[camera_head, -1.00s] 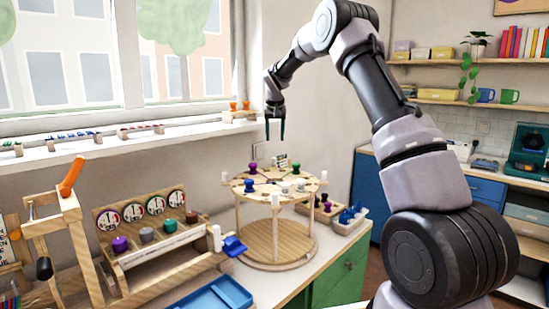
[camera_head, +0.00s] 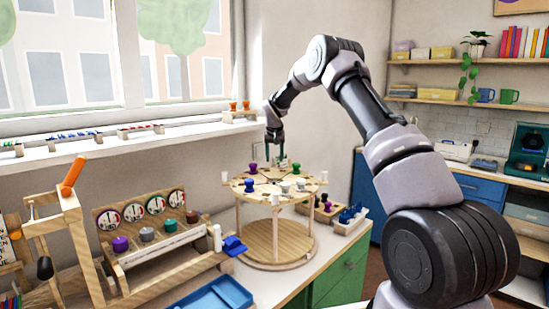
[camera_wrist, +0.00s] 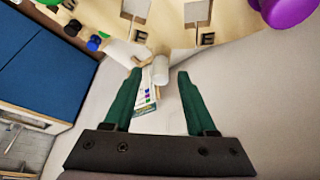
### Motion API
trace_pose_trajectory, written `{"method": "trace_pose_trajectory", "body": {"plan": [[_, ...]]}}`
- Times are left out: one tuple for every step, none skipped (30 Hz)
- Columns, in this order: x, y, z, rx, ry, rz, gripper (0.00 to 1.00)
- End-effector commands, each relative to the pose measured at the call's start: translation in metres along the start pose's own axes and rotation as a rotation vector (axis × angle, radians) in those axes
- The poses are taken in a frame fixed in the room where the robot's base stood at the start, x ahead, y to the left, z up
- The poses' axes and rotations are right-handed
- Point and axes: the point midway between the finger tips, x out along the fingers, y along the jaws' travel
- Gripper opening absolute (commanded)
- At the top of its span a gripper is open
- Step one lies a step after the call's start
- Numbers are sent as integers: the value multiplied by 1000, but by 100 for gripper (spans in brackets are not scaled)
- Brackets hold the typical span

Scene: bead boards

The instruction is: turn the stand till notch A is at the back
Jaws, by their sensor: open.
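The stand is a round wooden two-level turntable; its top disc (camera_head: 262,199) carries purple, blue, green and pale pegs, and white posts stand at its rim. My gripper (camera_head: 276,161) is at the back edge of the top disc. In the wrist view my green fingers (camera_wrist: 158,76) are open, with a white post (camera_wrist: 160,69) of the stand lying between their tips, apart from both. The wooden disc also shows in the wrist view (camera_wrist: 178,30), with tags that seem to read E. I cannot make out notch A in either view.
A rack with dials and coloured knobs (camera_head: 150,240) stands left of the stand, with a blue tray (camera_head: 215,296) in front. A box with small blue and dark pieces (camera_head: 350,222) is close on the right. The wall and window sill (camera_head: 180,140) are close behind.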

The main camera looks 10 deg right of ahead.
Motion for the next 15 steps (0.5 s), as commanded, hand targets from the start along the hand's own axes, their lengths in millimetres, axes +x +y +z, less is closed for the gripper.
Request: {"method": "trace_pose_trajectory", "body": {"plan": [[0,0,0,0,0,0,57],[0,0,0,0,0,0,57],[0,0,0,0,0,0,45],[0,0,0,0,0,0,34],[0,0,0,0,0,0,22],[0,0,0,0,0,0,7],[0,0,0,0,0,0,0],[0,0,0,0,0,0,0],[0,0,0,0,0,0,0],[0,0,0,0,0,0,0],[0,0,0,0,0,0,0],[0,0,0,0,0,0,0],[0,0,0,0,0,0,0],[0,0,0,0,0,0,0],[0,0,0,0,0,0,0]]}}
